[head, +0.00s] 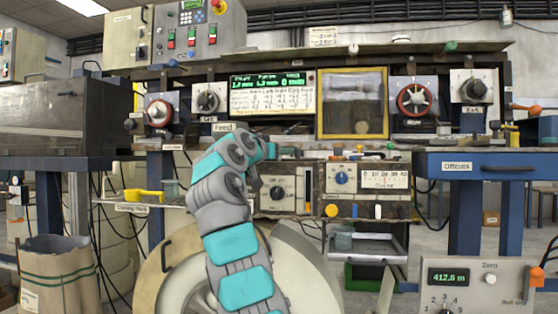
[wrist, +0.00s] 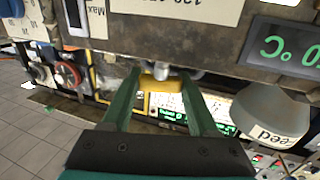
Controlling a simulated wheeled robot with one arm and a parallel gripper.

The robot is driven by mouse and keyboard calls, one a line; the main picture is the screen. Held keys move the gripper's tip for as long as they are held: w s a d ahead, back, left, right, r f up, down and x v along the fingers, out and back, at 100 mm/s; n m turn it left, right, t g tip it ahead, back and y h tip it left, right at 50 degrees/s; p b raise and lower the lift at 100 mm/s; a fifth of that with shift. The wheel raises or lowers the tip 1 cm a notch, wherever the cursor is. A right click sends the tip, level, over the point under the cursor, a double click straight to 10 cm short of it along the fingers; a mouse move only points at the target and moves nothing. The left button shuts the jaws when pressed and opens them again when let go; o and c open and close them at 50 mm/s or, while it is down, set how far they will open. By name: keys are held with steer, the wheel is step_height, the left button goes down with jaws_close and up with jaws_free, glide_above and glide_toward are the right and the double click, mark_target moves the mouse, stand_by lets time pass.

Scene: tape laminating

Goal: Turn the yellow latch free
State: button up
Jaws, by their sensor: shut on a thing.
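The yellow latch (wrist: 157,83) shows in the wrist view as a short yellow piece between my fingertips, beside a grey rounded part under the dark panel edge. My gripper (wrist: 160,77) has its two green fingers on either side of the latch and is shut on it. The fingers partly cover the latch, so its exact angle is hard to tell. In the head view my gripper (head: 268,151) is at the machine's front, below the green-lit display. I cannot make out the latch there; my arm and gripper seem to hide it.
A yellow-framed window (head: 381,108) is right of the display (head: 272,93). A "Feed" knob (wrist: 268,112) sits close to my gripper in the wrist view. Red-ringed handwheels flank the machine.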

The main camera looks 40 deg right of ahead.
steer(key=n+t+y+b, duration=0.1)
steer(key=n+t+b, duration=0.1)
steer(key=t+b, duration=0.1)
steer(key=shift+f+y, duration=0.35)
steer(key=shift+y, duration=0.05)
steer(key=shift+r+n+t+y+b, duration=0.2)
steer(key=shift+n+t+y+b, duration=0.3)
steer(key=shift+n+t, duration=0.1)
steer(key=o, duration=1.4)
steer(key=shift+r, duration=0.1)
steer(key=shift+a, duration=0.1)
steer(key=b+v, duration=0.3)
steer(key=v, duration=0.4)
steer(key=shift+s+a+b, duration=0.25)
steer(key=shift+s+b, duration=0.05)
